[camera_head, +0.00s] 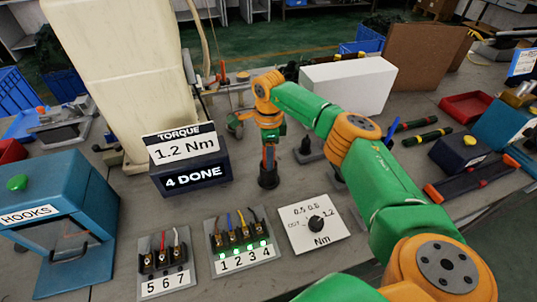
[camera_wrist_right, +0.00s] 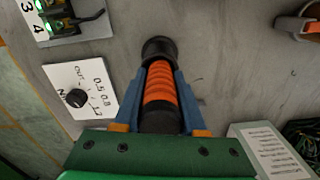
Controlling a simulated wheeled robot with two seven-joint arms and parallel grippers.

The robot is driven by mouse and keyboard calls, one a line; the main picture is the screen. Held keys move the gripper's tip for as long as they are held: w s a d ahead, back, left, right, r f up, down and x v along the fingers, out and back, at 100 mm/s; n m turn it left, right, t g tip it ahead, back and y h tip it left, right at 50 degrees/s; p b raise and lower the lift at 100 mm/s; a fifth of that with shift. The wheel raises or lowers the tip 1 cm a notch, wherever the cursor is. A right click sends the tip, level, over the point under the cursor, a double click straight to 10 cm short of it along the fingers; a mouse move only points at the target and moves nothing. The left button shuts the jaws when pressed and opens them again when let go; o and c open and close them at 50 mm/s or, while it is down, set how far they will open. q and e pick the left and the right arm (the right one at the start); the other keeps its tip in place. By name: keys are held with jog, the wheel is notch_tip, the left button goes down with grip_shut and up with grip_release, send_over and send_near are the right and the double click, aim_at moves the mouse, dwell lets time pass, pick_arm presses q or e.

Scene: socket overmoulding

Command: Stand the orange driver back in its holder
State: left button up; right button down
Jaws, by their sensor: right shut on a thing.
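My right gripper (camera_head: 269,160) points down at the middle of the table, shut on the orange driver (camera_head: 270,153). In the right wrist view, the blue fingers of the gripper (camera_wrist_right: 160,74) lie along both sides of the ribbed orange grip of the driver (camera_wrist_right: 160,85). The driver looks about upright. A black round cup, which looks like the holder (camera_head: 268,179), is directly under it; it also shows past the fingertips in the wrist view (camera_wrist_right: 158,47). How deep the driver sits in the cup is hidden. My left gripper is not in view.
A torque display (camera_head: 188,163) reads 1.2 Nm and 4 DONE. The dial plate (camera_head: 331,233) and socket block 1–4 (camera_head: 262,255), with green lights on, lie in front. A white box (camera_head: 350,82) stands behind my right arm.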

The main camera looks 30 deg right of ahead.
jog(key=shift+f, duration=0.15)
jog(key=shift+c, duration=2.4)
grip_release()
notch_tip(320, 180, up, 12)
jog(key=shift+r, duration=0.25)
